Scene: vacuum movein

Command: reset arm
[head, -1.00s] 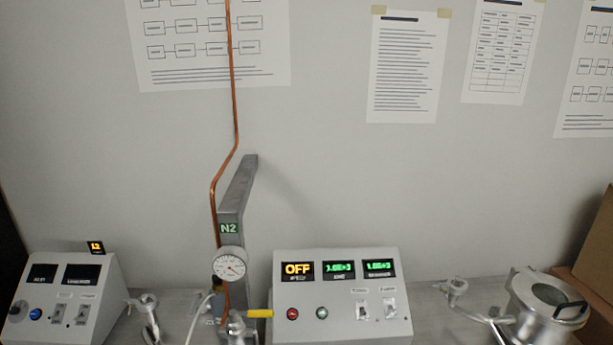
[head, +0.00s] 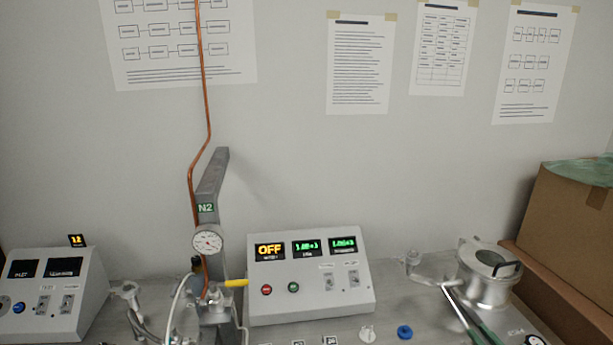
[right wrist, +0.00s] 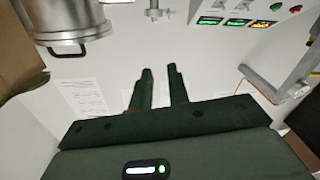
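My right gripper (head: 462,302) shows in part at the lower right of the head view, just in front of the round metal chamber (head: 484,290). In the right wrist view its two dark green fingers (right wrist: 159,82) stand apart, with a narrow gap and nothing between them. I cannot tell from the head view whether the arm touches the chamber. My left gripper is not in view.
A control box (head: 310,300) reading OFF stands mid-bench, with another instrument box (head: 60,310) at the left. A gauge (head: 208,240) and copper pipe (head: 208,120) stand between them. A cardboard box (head: 565,225) is at the right. A blue ring (head: 404,332) lies at the front.

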